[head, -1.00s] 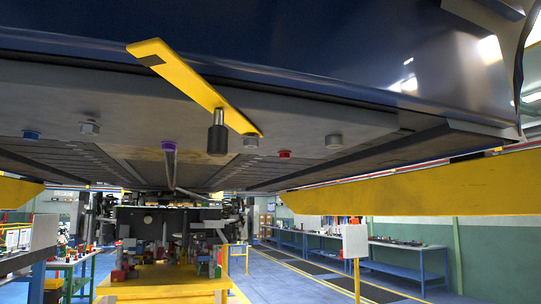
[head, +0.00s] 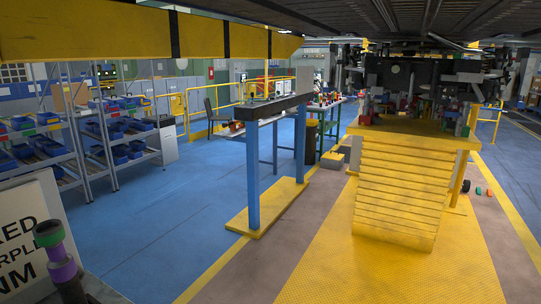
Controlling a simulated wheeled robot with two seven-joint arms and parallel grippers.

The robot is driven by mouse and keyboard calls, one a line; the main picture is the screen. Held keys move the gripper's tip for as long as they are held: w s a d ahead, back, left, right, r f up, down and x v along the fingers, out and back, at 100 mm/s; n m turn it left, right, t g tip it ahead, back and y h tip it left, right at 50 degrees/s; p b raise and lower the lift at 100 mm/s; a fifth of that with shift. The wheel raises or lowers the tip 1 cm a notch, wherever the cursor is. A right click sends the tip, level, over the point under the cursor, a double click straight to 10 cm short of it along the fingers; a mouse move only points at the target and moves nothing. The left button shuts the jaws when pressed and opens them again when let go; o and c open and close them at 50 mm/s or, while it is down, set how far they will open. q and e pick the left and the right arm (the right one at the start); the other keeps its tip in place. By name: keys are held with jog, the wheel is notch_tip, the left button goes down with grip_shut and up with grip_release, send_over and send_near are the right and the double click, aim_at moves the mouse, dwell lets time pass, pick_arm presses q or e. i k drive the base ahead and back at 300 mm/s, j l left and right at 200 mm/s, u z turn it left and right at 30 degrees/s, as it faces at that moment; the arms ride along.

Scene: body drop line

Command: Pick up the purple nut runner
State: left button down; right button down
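At the lower left edge of the head view stands a dark grey upright tool shape with a purple section (head: 64,268) and a dark top with a green band (head: 48,231). Its lower part is cut off by the frame. I cannot tell whether the green and purple parts belong to one nut runner or to two. A white sign (head: 28,235) behind it shows partly cut-off black lettering, including "RPL" and "NM". Neither of my grippers is in view.
A narrow dark-topped stand on blue legs (head: 253,180) has a yellow base. A yellow stepped platform (head: 405,185) carries machinery at the right. Shelves with blue bins (head: 125,125) stand left. A yellow beam (head: 200,38) hangs overhead. Blue floor between is clear.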

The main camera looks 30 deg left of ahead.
aim_at(48, 234)
jog(key=k+u, duration=0.15)
jog(key=u, duration=1.85)
